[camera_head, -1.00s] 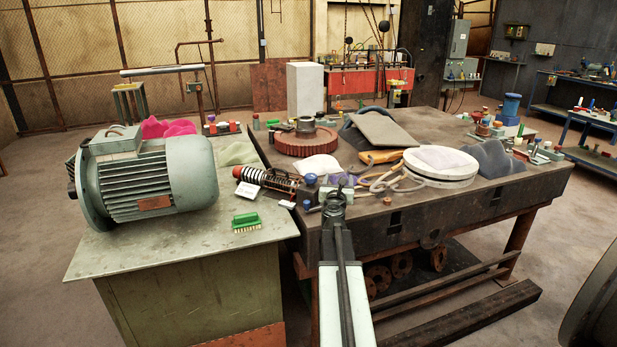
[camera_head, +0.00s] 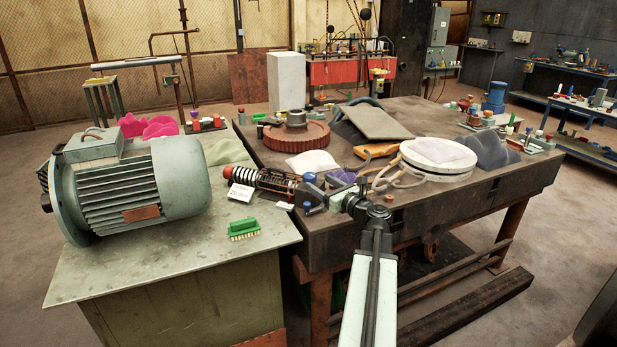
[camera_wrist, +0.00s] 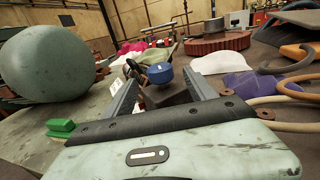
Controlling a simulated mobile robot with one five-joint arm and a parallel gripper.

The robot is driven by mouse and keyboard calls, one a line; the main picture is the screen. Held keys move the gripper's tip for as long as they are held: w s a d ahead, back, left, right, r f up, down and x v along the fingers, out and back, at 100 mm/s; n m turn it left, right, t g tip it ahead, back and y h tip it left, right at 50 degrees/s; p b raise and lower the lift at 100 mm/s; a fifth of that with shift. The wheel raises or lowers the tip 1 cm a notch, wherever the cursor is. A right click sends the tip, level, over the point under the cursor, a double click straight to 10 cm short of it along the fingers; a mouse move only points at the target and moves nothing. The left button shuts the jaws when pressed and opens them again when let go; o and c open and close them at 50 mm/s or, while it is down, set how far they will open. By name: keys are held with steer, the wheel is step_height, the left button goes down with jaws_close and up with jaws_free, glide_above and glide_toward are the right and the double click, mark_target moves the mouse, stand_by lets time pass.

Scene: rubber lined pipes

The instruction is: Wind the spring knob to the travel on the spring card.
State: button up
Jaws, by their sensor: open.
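The knob also shows in the wrist view (camera_wrist: 160,73), on a dark block, in line with the gap between my fingers. The white spring card (camera_head: 241,192) stands in front of the coil; its print is too small to read. My gripper (camera_head: 333,199) is open, just right of the knob. It also shows in the wrist view (camera_wrist: 161,80); I see no contact with the knob.
A large green motor (camera_head: 140,185) fills the left bench. A green brush (camera_head: 243,226) lies at that bench's right. A purple cloth (camera_head: 343,176), hoses (camera_head: 392,177) and a round white-topped drum (camera_head: 438,158) are near my gripper. A red gear (camera_head: 293,137) is behind.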

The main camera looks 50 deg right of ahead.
mark_target(306, 180)
steer(key=w, duration=0.4)
steer(key=w+d, duration=0.1)
steer(key=w, duration=0.1)
steer(key=shift+w, duration=0.2)
steer(key=c, duration=1.4)
steer(key=shift+s+a+h, duration=0.1)
steer(key=shift+a+h, duration=0.05)
steer(key=shift+h, duration=0.15)
steer(key=m+g+h, duration=0.1)
steer(key=m+h, duration=0.1)
steer(key=h, duration=0.1)
steer(key=shift+a, duration=0.1)
steer(key=m+g+h, duration=0.1)
steer(key=m+h, duration=0.1)
steer(key=h, duration=0.1)
steer(key=m+g+h, duration=0.2)
steer(key=shift+m+g+h, duration=0.3)
steer(key=shift+m+h, duration=0.1)
steer(key=m+g+h, duration=0.2)
steer(key=g, duration=0.1)
steer(key=m+g+h, duration=0.2)
steer(key=m+g, duration=0.1)
steer(key=shift+w, duration=0.2)
steer(key=shift+s+d+m+g+h, duration=0.15)
steer(key=shift+m+g+h, duration=0.7)
steer(key=shift+g, duration=0.85)
steer(key=shift+m+g, duration=0.3)
steer(key=shift+m, duration=0.05)
